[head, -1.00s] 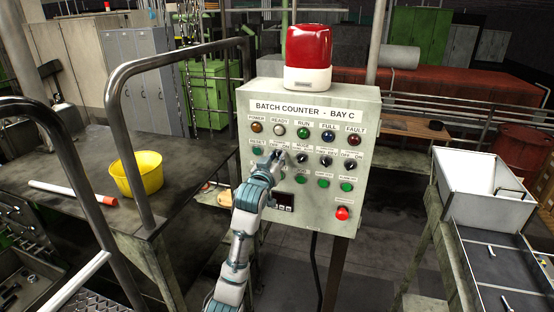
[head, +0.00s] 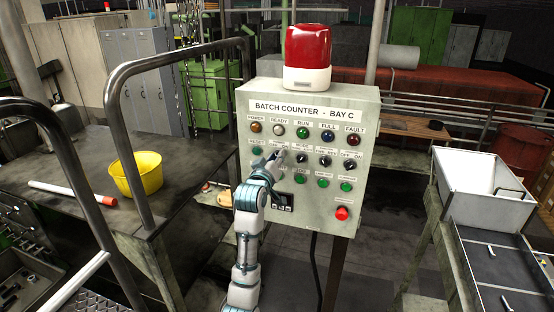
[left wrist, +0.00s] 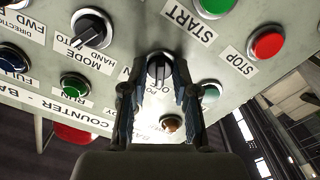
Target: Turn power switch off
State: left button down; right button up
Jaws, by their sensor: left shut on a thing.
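The power switch, a small black rotary knob (left wrist: 159,67) with a pale line on it, is on the front of the grey control box (head: 360,190). Its label is partly covered in the left wrist view. My left gripper (head: 275,158) reaches up to the panel's second row and hides most of the knob in the head view. In the left wrist view my left gripper (left wrist: 157,76) has one finger on each side of the knob and is shut on it. The exact knob setting is hard to read. My right gripper is out of view.
Close by are the mode knob (left wrist: 92,26), the red stop button (left wrist: 267,43) and green buttons. A red beacon (head: 308,50) tops the box. A railing (head: 125,110) and a bench with a yellow bucket (head: 137,175) stand left; a white hopper (head: 485,190) stands right.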

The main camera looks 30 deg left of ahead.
pick_arm(q)
jog(key=shift+s+a+r, duration=0.1)
jog(key=shift+r, duration=0.15)
jog(key=c, duration=1)
grip_release()
jog(key=shift+o, duration=0.5)
jog(key=shift+f, duration=0.1)
jog(key=shift+f, duration=0.1)
jog(key=v, duration=1.1)
jog(key=shift+s, duration=0.4)
jog(key=shift+f, duration=0.1)
